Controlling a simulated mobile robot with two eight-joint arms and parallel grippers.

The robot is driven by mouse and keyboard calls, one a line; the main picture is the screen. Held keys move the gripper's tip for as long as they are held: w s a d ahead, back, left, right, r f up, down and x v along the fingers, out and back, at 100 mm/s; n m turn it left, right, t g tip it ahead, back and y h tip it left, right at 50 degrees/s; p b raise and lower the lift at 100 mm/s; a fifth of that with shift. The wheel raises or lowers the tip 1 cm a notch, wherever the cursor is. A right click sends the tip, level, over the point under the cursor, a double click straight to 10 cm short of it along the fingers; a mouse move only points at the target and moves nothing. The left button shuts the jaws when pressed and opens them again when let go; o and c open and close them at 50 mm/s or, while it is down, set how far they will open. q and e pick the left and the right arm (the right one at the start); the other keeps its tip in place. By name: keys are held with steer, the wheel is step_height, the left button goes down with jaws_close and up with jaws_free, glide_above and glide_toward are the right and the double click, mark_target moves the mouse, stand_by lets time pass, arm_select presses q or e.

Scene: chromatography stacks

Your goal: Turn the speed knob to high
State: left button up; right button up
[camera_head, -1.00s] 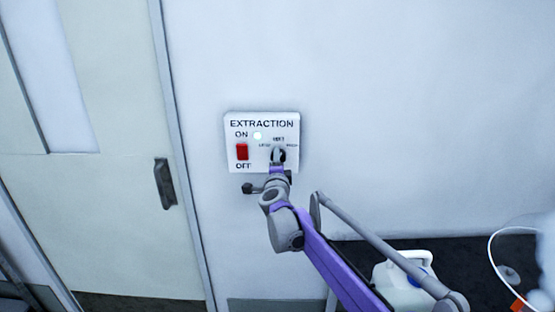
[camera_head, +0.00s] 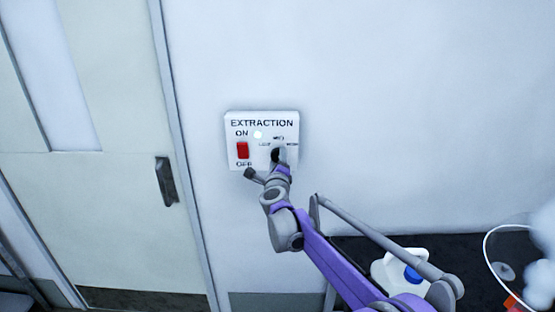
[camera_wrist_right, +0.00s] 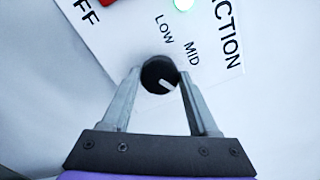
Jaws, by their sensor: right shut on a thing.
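The white EXTRACTION panel (camera_head: 233,121) is on the wall, with a round black speed knob (camera_wrist_right: 158,70) at its lower right. My right gripper (camera_wrist_right: 160,74) has one finger on each side of the knob and is shut on it. In the wrist view, the knob's white mark lies on its lower right side, past the MID label (camera_wrist_right: 192,53). The LOW label (camera_wrist_right: 165,29) is above the knob. The HIGH label is not readable in the wrist view. My left gripper is not in view.
A red ON/OFF switch (camera_head: 242,150) and a lit indicator (camera_head: 258,135) are on the panel. A door with a dark handle (camera_head: 166,181) is at left. A white container with a blue cap (camera_head: 412,274) stands on a dark surface at lower right.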

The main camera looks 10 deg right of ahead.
stand_by(0.4)
steer(key=o, duration=1.4)
steer(key=shift+c, duration=0.2)
steer(key=shift+s, duration=0.1)
steer(key=shift+s+a, duration=0.1)
steer(key=shift+s, duration=0.25)
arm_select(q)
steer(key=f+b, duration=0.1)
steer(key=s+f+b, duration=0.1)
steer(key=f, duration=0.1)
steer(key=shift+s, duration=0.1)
arm_select(e)
steer(key=s+a, duration=0.2)
steer(key=s, duration=0.7)
steer(key=shift+s, duration=0.35)
